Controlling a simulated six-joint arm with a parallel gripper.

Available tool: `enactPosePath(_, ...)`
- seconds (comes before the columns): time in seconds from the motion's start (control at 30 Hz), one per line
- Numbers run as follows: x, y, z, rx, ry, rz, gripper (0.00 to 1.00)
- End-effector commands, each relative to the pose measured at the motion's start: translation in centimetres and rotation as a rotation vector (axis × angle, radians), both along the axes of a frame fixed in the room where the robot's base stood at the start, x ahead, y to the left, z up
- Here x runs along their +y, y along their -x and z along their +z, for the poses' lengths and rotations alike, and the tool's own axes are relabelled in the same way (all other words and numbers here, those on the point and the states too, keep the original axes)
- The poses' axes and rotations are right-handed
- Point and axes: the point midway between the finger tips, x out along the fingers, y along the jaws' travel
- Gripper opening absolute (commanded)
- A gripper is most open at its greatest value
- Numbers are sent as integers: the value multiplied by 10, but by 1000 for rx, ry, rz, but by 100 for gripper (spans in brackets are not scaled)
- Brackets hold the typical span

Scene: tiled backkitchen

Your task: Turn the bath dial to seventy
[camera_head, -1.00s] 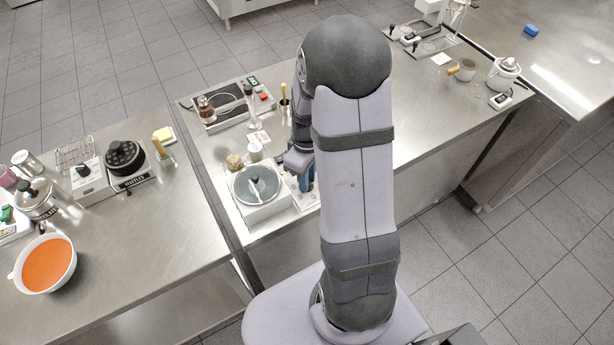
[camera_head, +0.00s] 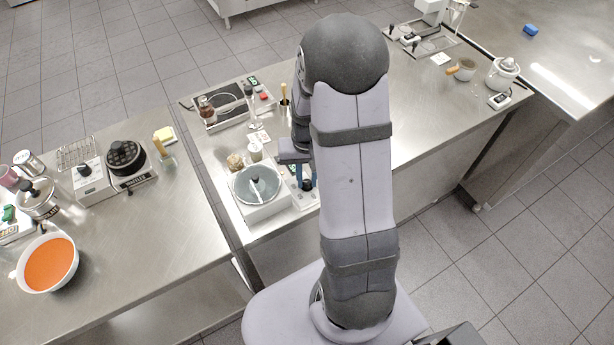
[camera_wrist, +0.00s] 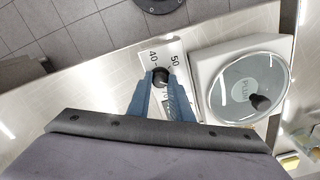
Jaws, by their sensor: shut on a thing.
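The bath is a white box (camera_head: 262,213) with a round glass lid (camera_wrist: 245,88), at the front left of the middle counter. Its dial is a black knob (camera_wrist: 160,75) on a white plate beside the box; the knob also shows in the head view (camera_head: 308,185). The plate carries printed numbers; 40 and 50 are readable in the wrist view, and others are partly covered. My gripper (camera_wrist: 161,81) is shut on the knob, with one blue finger on each side. Which number the knob points at cannot be told.
A hot plate (camera_head: 232,112) with a brown bottle stands behind the bath. A small white cup (camera_head: 255,151) and a brown lump (camera_head: 235,162) sit close behind the lid. The counter's front edge is near the dial.

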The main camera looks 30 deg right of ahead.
Motion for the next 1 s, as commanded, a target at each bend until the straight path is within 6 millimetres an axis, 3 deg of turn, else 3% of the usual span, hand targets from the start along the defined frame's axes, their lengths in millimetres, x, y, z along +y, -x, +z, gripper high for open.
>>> enactPosePath(0.6,0,-1,1,-4,0,-579,0)
enactPosePath(1.0,-1,-2,1,-5,0,-843,0)
